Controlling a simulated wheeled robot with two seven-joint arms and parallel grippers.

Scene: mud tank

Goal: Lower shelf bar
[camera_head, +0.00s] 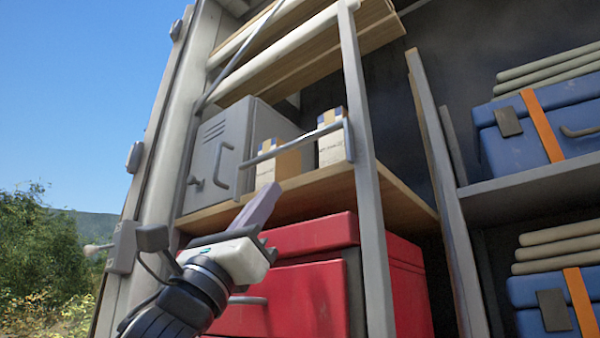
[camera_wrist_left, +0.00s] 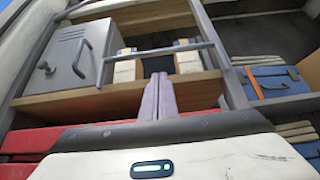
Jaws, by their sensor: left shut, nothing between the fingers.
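The shelf bar (camera_head: 292,146) is a thin grey rail across the front of the wooden shelf, ending at the grey upright post on its right. It also shows in the left wrist view (camera_wrist_left: 165,50), beyond my fingers. My left gripper (camera_head: 262,202) is in front of the shelf's front edge, below the bar and apart from it. Its two fingers are together with nothing between them; they also show in the left wrist view (camera_wrist_left: 158,98). The bar's left end is near the grey cabinet's handle. My right gripper is in neither view.
Behind the bar, a grey metal cabinet (camera_head: 222,150) and small cartons (camera_head: 331,150) stand on the wooden shelf (camera_head: 330,192). A red chest (camera_head: 290,296) is below. The upright post (camera_head: 362,140) stands to the right. Blue cases (camera_head: 540,130) sit on shelves farther right.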

